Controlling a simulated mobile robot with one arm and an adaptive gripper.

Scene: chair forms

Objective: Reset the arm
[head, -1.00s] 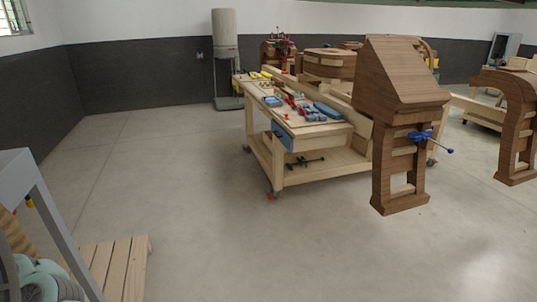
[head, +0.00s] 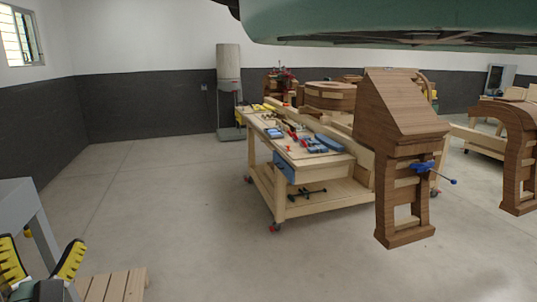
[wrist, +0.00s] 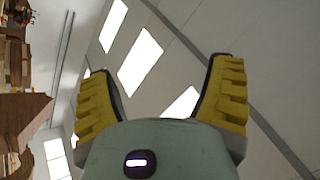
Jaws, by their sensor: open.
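My gripper (head: 42,258) shows at the lower left of the head view, with yellow ribbed fingers spread apart and nothing between them. In the wrist view my gripper (wrist: 165,95) is also open and empty, its two fingers reaching up past its pale green body. Behind the fingers the wrist view shows the ceiling with bright light panels. The rest of my arm is mostly out of the head view.
A wooden workbench (head: 310,200) on casters holds several tools. A tall wooden chair form (head: 405,150) with a blue clamp stands at its right. A slatted pallet (head: 115,287) and a grey frame (head: 25,205) are at lower left. Open floor (head: 170,200) lies between.

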